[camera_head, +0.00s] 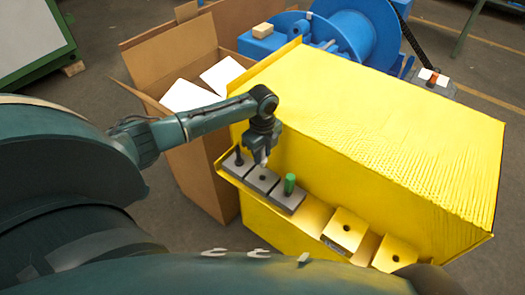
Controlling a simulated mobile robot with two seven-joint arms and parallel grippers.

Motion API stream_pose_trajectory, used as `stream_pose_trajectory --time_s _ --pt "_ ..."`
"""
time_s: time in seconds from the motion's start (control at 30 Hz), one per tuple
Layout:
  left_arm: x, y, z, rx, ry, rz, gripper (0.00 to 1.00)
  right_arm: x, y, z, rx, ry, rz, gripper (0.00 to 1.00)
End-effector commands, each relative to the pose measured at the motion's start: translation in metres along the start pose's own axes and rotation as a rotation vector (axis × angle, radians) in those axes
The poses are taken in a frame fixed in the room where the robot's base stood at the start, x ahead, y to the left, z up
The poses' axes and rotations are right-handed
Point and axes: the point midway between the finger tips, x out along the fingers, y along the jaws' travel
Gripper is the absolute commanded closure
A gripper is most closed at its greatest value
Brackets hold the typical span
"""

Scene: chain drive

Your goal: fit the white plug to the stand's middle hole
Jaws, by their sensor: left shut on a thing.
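The grey stand (252,183) sits on the yellow ledge in three blocks. A black plug (238,156) stands upright in the left block, and a green plug (290,184) stands upright in the right block. The middle hole (263,178) shows dark and empty. My left gripper (264,152) points down just above and behind the middle block. It is shut on the white plug (264,161), of which only a small pale tip shows below the fingers. The tip looks apart from the hole, though the exact gap is hard to tell. My right gripper is not in view.
A large yellow cabinet (390,130) rises right behind the stand. Two yellow blocks with holes (345,230) sit farther right on the ledge. An open cardboard box (165,65) with white sheets stands at the left, and a blue reel (350,35) stands behind.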

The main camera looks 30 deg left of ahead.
Motion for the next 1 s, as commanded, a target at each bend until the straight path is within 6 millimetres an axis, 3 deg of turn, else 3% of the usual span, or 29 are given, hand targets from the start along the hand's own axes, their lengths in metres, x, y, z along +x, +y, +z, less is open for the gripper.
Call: stream_pose_trajectory --time_s 0.43,1.0 --pt "0.043 0.000 0.000 0.000 0.000 0.000 0.97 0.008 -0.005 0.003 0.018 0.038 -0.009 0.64" --pt "0.047 0.000 0.000 0.000 0.000 -0.001 0.97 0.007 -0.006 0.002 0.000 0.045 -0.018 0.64"
